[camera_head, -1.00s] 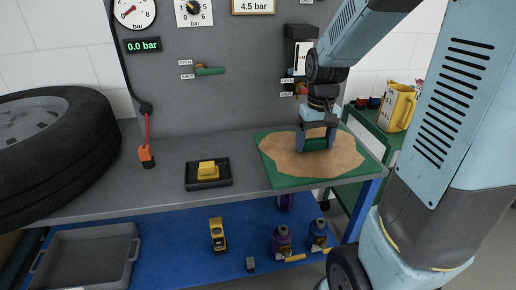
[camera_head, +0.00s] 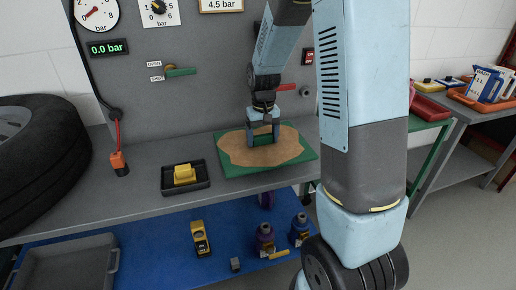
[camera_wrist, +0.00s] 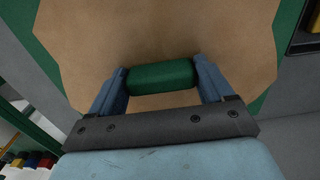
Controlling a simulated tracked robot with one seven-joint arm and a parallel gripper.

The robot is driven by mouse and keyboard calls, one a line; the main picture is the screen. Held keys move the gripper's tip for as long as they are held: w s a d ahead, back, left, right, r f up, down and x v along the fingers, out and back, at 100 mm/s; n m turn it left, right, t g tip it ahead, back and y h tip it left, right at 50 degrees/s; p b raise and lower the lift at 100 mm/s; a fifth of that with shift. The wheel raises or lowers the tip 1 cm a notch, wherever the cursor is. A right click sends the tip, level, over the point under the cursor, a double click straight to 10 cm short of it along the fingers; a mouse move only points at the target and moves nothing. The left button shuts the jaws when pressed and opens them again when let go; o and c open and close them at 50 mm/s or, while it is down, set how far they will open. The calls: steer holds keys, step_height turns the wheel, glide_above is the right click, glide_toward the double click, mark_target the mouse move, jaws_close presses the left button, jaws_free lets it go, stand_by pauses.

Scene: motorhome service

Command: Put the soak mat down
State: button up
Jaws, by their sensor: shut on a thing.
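The soak mat is a green rectangle with a ragged tan-brown patch on top (camera_head: 240,152). It appears level over the right end of the grey workbench (camera_head: 130,200). Whether it touches the bench top is hard to tell. My gripper (camera_head: 263,140) comes down over the mat's middle. In the wrist view my gripper (camera_wrist: 162,82) is shut on the mat's green grip block (camera_wrist: 160,76), one finger at each end. The tan patch (camera_wrist: 160,30) fills most of that view, with a green border at the sides.
A black tray (camera_head: 168,188) with a yellow block (camera_head: 184,174) sits left of the mat. An orange-handled tool (camera_head: 119,163) stands near the wall panel, and a tyre (camera_head: 40,150) is at left. Bottles (camera_head: 265,240) and a grey bin (camera_head: 70,268) are on the blue lower shelf.

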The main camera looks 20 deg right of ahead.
mark_target(258, 148)
steer(key=shift+w+a+f, duration=0.2)
steer(key=shift+w+f, duration=0.35)
steer(key=shift+f, duration=0.15)
steer(key=shift+w+a+f, duration=0.15)
steer(key=shift+w+f, duration=0.35)
steer(key=shift+f, duration=1.75)
steer(key=o, duration=1.1)
steer(key=shift+w, duration=0.1)
